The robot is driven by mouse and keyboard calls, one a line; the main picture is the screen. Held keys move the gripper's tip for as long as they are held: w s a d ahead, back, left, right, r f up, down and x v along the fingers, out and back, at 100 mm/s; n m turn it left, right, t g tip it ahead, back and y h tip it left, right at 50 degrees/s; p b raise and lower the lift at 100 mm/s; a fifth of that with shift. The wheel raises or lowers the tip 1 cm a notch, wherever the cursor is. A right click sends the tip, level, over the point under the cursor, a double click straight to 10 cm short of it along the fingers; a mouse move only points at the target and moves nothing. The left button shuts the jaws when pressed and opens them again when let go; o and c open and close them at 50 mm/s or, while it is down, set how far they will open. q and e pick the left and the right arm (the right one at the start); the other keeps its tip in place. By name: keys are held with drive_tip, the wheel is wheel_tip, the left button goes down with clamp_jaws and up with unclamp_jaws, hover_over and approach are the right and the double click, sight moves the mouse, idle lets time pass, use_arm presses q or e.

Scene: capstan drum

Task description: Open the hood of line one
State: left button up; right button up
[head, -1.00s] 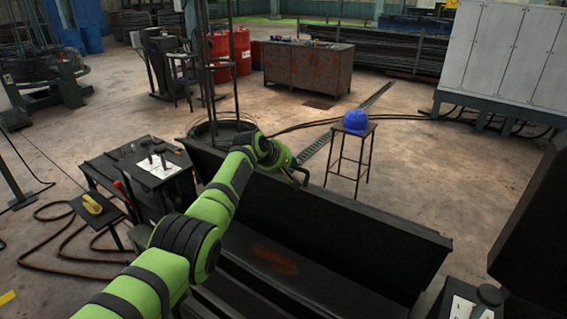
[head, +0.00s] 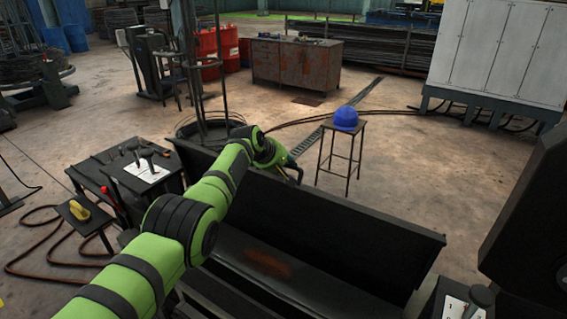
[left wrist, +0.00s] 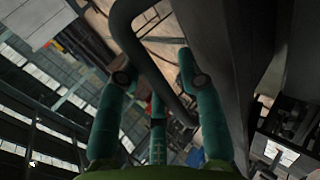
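A long dark hood panel (head: 340,230) stands raised and tilted along the far side of a dark trough (head: 265,265) in the head view. My left arm reaches over the trough to the panel's upper edge, and my left gripper (head: 290,170) is there, partly hidden behind the edge. In the left wrist view, a dark bent handle (left wrist: 140,48) passes between the teal fingers of my left gripper (left wrist: 161,79). The fingers are spread apart; whether they touch the handle is unclear. My right gripper is not in view.
A stool (head: 342,150) with a blue helmet (head: 346,118) stands beyond the panel. A control table (head: 140,165) with levers is left of the trough. A dark upright machine part (head: 530,215) is at the right. Cables lie on the floor, with open floor beyond.

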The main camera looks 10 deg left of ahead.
use_arm(q)
drive_tip(key=shift+w, duration=0.1)
drive_tip(key=shift+a, duration=0.1)
drive_tip(key=shift+s+a+r, duration=0.15)
drive_tip(key=shift+s+r, duration=0.15)
drive_tip(key=shift+r, duration=0.25)
drive_tip(key=shift+v, duration=0.95)
drive_tip(key=v, duration=0.9)
drive_tip(key=shift+s+f, duration=0.2)
drive_tip(key=shift+f, duration=0.1)
